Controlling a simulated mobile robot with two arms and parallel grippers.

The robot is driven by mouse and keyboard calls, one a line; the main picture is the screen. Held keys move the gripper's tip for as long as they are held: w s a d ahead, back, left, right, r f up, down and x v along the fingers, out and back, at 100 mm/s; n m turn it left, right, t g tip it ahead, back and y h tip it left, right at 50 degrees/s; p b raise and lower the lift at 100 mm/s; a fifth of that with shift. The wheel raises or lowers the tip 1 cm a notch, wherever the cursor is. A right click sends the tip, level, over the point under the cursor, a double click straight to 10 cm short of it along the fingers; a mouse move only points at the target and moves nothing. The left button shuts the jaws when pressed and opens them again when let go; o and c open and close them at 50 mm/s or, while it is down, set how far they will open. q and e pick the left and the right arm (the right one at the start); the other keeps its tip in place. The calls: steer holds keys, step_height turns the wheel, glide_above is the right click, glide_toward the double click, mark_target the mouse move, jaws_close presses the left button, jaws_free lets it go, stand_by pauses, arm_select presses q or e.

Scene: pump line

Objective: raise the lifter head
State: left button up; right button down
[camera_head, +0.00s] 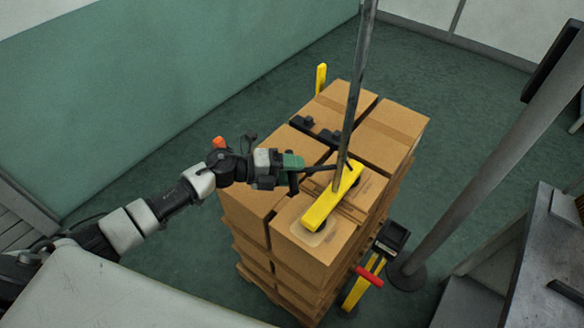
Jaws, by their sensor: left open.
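The lifter head is a yellow bar (326,203) with round pads under it. It lies low over the top of the front carton (345,240) and looks to rest on it. A grey upright tube (355,95) rises from the bar and leaves the top of the picture. My left arm comes in from the left, and my left gripper (328,168) is open at the foot of this tube, just above the bar. Its dark fingers are beside or around the tube; I cannot tell which. My right gripper is not in view.
Brown cartons (392,132) are stacked in layers on a pallet, with small black parts (328,136) on top. A yellow post (320,78) stands behind. A red handle (369,276) and a dark box (391,238) are at the front right. A thick grey column (485,180) stands to the right.

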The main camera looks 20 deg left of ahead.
arm_select(q)
jaws_close()
steer(key=shift+r, duration=0.1)
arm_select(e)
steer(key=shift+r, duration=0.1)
